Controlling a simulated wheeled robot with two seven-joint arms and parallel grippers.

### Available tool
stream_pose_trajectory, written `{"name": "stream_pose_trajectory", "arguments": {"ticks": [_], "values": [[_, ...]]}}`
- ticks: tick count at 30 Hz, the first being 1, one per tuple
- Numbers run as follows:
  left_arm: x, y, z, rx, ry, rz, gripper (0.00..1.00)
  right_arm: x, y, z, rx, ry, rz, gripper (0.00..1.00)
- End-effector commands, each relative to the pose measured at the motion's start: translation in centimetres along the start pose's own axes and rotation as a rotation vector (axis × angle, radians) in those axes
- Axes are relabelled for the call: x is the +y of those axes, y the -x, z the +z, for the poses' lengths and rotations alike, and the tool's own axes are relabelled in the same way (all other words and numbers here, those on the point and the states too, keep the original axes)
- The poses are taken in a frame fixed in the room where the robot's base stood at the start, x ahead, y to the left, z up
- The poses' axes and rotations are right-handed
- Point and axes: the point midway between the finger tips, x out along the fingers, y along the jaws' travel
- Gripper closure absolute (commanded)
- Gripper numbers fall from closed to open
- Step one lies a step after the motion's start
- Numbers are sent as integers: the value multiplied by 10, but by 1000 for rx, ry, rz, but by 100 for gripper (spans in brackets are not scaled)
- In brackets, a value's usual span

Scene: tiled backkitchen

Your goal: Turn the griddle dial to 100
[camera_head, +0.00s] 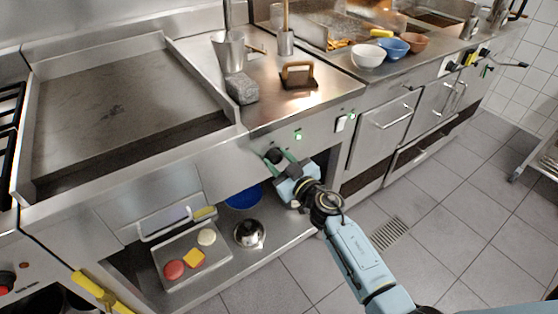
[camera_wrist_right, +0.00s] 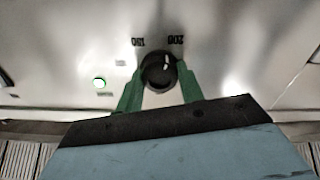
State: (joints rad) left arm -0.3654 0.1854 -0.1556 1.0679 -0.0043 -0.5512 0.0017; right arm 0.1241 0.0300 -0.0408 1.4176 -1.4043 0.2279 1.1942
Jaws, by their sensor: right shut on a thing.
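The griddle (camera_head: 110,105) is a wide steel plate at the left in the head view. Its dial (camera_head: 273,155) is a black round knob on the steel front panel. In the right wrist view the dial (camera_wrist_right: 158,72) sits between my green fingers, with a white mark at its upper right. The labels 150 and 200 show upside down above it; no 100 label is readable. My right gripper (camera_head: 281,160) is shut on the dial, and in the wrist view its fingers (camera_wrist_right: 158,88) flank the dial. My left gripper is not in view.
A green light (camera_head: 298,136) and a white switch (camera_head: 341,123) are on the panel right of the dial. Below is a shelf with a tray (camera_head: 168,262), a blue bowl (camera_head: 243,198) and a metal dome (camera_head: 249,233).

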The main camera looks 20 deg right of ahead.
Motion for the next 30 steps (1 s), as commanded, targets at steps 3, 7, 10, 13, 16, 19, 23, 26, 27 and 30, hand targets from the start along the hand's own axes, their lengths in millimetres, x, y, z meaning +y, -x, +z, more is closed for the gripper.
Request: {"name": "stream_pose_trajectory", "arguments": {"ticks": [3,7,10,13,16,19,23,26,27,30], "values": [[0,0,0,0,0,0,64,0,0,0,0,13,-1,85],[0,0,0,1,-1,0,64,0,0,0,-1,53,-1,85],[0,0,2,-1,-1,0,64,0,0,0,-1,104,0,85],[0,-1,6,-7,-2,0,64,0,0,0,-1,175,-1,85],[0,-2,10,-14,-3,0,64,0,0,0,-1,261,-1,85],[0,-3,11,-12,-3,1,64,0,0,0,-1,354,0,85],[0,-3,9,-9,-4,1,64,-1,0,1,0,478,-2,85],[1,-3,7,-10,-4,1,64,0,0,1,-1,573,-1,85],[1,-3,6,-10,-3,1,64,-1,0,1,-1,610,0,85],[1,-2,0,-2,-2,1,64,-1,0,1,0,706,-2,85]]}}
